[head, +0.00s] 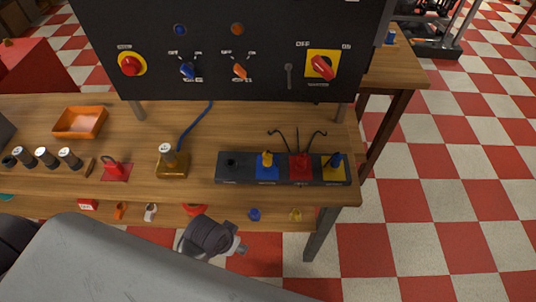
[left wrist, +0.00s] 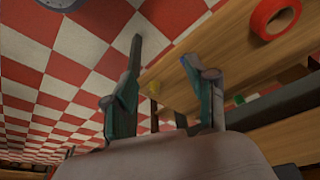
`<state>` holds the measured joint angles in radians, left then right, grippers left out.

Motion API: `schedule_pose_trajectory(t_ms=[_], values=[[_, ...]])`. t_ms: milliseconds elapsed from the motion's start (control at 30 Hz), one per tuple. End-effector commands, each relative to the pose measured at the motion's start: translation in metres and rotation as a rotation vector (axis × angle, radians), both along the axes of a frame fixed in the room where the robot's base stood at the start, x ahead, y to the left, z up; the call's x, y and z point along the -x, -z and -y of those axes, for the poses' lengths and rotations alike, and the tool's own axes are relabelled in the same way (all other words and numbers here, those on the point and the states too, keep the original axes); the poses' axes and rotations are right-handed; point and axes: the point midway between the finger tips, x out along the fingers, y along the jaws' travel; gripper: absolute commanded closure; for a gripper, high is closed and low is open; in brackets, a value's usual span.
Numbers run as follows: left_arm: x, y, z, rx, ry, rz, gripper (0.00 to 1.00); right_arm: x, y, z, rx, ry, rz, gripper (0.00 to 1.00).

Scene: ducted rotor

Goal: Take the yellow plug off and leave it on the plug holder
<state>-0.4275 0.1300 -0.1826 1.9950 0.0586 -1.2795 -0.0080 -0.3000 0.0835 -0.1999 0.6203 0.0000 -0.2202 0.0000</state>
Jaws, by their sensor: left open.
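I cannot tell for certain which part is the plug holder. My left gripper (left wrist: 162,55) is open in the left wrist view, its two fingers spread with nothing between them. In the head view my left arm is low at the front, below the table edge. My right gripper is out of view.
A black control panel (head: 225,55) with knobs stands behind the strip. An orange tray (head: 80,122), several dark cylinders and a brass-coloured block (head: 172,171) occupy the table's left. A red ring (left wrist: 272,18) shows in the wrist view.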

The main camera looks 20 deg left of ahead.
Motion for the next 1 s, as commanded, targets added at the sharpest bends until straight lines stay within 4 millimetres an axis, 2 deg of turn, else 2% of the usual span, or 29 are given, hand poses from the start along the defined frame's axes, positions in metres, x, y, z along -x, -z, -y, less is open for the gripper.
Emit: schedule_pose_trajectory(t_ms=[33,100,200,400,600,767,900,1000], values=[[-0.010,-0.029,0.006,0.014,0.021,0.022,0.43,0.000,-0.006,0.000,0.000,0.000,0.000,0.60],[-0.023,-0.064,0.019,0.040,0.066,0.038,0.43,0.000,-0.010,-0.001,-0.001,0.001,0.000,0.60],[-0.040,-0.102,0.041,0.076,0.157,0.050,0.43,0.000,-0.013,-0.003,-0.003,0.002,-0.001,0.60],[-0.069,-0.142,0.074,0.105,0.343,0.048,0.43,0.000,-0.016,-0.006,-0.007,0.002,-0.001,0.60],[-0.107,-0.172,0.096,0.078,0.551,0.015,0.43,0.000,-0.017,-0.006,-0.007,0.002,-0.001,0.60],[-0.151,-0.202,0.094,-0.010,0.712,-0.053,0.43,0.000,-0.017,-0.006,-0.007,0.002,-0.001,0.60],[-0.187,-0.236,0.073,-0.099,0.782,-0.130,0.43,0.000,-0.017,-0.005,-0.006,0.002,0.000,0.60],[-0.206,-0.259,0.057,-0.143,0.798,-0.174,0.43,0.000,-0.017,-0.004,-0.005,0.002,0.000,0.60]])
